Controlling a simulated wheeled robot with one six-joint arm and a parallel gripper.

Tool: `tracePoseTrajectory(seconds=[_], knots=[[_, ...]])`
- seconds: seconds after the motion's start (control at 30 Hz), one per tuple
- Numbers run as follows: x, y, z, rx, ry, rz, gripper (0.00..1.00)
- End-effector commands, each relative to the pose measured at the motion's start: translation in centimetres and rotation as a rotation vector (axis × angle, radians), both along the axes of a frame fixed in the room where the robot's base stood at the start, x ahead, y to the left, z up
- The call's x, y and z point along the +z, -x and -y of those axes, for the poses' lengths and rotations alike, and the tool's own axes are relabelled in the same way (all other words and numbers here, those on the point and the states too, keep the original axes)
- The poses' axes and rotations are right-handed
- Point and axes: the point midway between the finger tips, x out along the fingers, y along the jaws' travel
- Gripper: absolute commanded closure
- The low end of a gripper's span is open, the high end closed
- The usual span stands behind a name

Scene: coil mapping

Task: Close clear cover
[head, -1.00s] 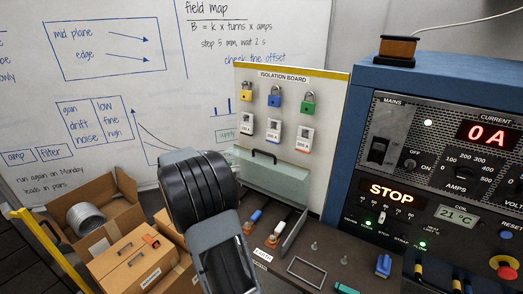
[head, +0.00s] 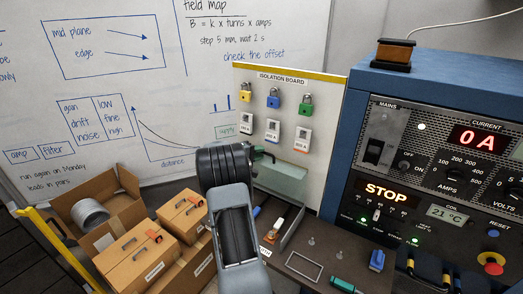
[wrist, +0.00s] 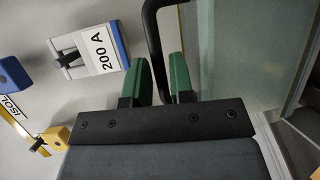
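The clear cover (head: 281,179) is a greenish see-through panel standing raised against the foot of the isolation board, above the switch base. Its black handle (head: 266,154) is at its top edge, partly hidden behind my arm in the head view. In the wrist view, the cover (wrist: 245,50) fills the right side and the handle (wrist: 155,35) runs down towards my gripper (wrist: 163,82). The two green fingers stand apart, one either side of the handle bar. In the head view my arm hides the fingertips.
The isolation board (head: 287,92) carries padlocks and labelled switches close to the gripper. The blue power cabinet (head: 361,75) stands at the right, showing 0 A and STOP. Cardboard boxes (head: 132,258) crowd the lower left. The bench (head: 330,247) holds small tools and a frame.

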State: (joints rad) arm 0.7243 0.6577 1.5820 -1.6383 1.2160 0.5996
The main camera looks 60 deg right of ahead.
Motion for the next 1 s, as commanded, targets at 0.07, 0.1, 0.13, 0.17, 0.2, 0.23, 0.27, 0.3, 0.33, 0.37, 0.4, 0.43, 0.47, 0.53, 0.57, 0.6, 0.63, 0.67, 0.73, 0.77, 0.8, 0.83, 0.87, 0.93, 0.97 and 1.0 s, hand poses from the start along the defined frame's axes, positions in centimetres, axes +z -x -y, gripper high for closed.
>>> tracePoseTrajectory(seconds=[0.07,0.1,0.13,0.17,0.2,0.23,0.27,0.3,0.33,0.37,0.4,0.43,0.47,0.53,0.57,0.6,0.63,0.67,0.73,0.77,0.8,0.83,0.87,0.93,0.97,1.0], knots=[[-0.02,0.32,0.64,-0.002,0.000,0.000,0.78],[-0.06,0.40,0.84,-0.002,0.000,0.000,0.78],[-0.11,0.46,0.98,-0.002,0.000,0.000,0.78],[-0.15,0.51,1.09,-0.001,0.000,0.000,0.78],[-0.20,0.56,1.20,-0.001,-0.001,0.000,0.78],[-0.22,0.59,1.27,-0.001,-0.001,0.000,0.78],[-0.25,0.60,1.32,-0.001,-0.001,0.000,0.78],[-0.28,0.62,1.36,-0.001,-0.001,-0.001,0.78],[-0.28,0.63,1.38,-0.001,-0.001,-0.001,0.78],[-0.29,0.64,1.38,0.000,-0.001,-0.001,0.78],[-0.30,0.63,1.39,0.000,-0.001,-0.001,0.78],[-0.30,0.63,1.39,0.000,-0.001,0.000,0.78],[-0.29,0.62,1.38,0.000,-0.001,0.000,0.78],[-0.29,0.63,1.37,-0.001,-0.001,0.000,0.78],[-0.29,0.63,1.37,-0.001,-0.001,0.000,0.81],[-0.28,0.63,1.37,-0.001,-0.001,0.000,0.85],[-0.28,0.62,1.36,-0.001,-0.001,0.000,0.88],[-0.28,0.62,1.36,-0.001,-0.001,0.000,0.91],[-0.28,0.62,1.36,-0.001,-0.001,0.000,0.97],[-0.28,0.62,1.36,-0.001,-0.001,0.000,1.00],[-0.28,0.62,1.35,-0.001,-0.001,0.000,1.00],[-0.28,0.62,1.35,-0.001,-0.001,0.000,1.00],[-0.28,0.62,1.35,-0.001,-0.001,0.000,1.00],[-0.28,0.62,1.35,-0.001,-0.001,0.000,1.00],[-0.28,0.62,1.35,-0.001,-0.001,0.000,1.00],[-0.28,0.62,1.35,-0.001,-0.001,0.000,1.00]])
